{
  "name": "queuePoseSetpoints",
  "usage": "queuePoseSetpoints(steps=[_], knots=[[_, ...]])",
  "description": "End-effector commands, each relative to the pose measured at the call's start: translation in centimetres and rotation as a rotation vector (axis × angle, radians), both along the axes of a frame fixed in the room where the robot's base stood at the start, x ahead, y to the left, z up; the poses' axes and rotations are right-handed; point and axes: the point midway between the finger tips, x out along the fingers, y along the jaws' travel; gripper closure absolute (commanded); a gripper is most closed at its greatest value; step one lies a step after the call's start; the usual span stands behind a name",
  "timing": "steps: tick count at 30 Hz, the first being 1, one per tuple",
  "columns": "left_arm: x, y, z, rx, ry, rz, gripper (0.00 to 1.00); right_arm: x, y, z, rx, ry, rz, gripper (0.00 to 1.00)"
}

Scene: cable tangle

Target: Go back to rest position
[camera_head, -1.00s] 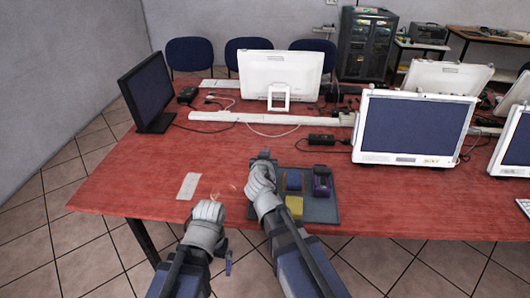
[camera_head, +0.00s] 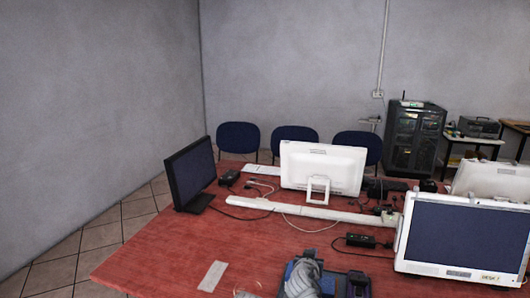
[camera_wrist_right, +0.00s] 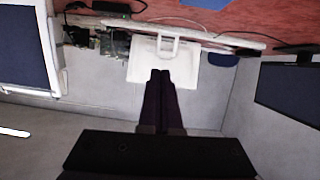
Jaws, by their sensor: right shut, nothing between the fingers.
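My right gripper (camera_wrist_right: 160,75) shows in the right wrist view with its two dark fingers pressed together and nothing between them. A dark purple block (camera_head: 358,284) shows at the tray's right side, cut by the frame edge. My left gripper is in neither current view. A thin pale loop (camera_head: 245,294) lies at the bottom edge, left of the arm.
A white card (camera_head: 213,276) lies left of the tray. A white monitor (camera_head: 322,166), a black monitor (camera_head: 190,171) and a large screen (camera_head: 462,238) stand on the table. A white cable duct (camera_head: 310,209) and black adapter (camera_head: 360,240) lie between. The front left table area is clear.

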Motion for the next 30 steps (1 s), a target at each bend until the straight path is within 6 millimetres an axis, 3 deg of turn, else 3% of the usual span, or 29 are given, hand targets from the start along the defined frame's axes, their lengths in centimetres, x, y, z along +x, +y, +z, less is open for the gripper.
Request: queuePoseSetpoints(steps=[5, 11, 17, 21, 24, 27, 30], knots=[[0.0, 0.0, 1.1, 0.0, 0.0, 0.0, 0.0, -1.7, -0.1, -0.8, -0.014, 0.104, -0.025, 1.0], [0.0, 0.0, 2.6, 0.0, 0.0, 0.0, 0.0, -5.2, 0.5, -2.8, -0.035, 0.314, -0.037, 1.0], [0.0, 0.0, 5.0, 0.0, 0.0, 0.0, 0.0, -12.0, 2.7, -5.3, -0.056, 0.668, 0.039, 1.0], [0.0, 0.0, 6.8, 0.0, 0.0, 0.0, 0.0, -18.8, 5.6, -6.3, -0.066, 0.983, 0.199, 1.0], [0.0, 0.0, 7.5, 0.0, 0.0, 0.0, 0.0, -22.5, 7.3, -6.5, -0.064, 1.14, 0.317, 1.0], [0.0, 0.0, 7.9, 0.0, 0.0, 0.0, 0.0, -24.8, 8.3, -6.4, -0.064, 1.235, 0.401, 1.0], [0.0, 0.0, 7.9, 0.0, 0.0, 0.0, 0.0, -25.9, 8.8, -6.3, -0.063, 1.277, 0.444, 1.0]])
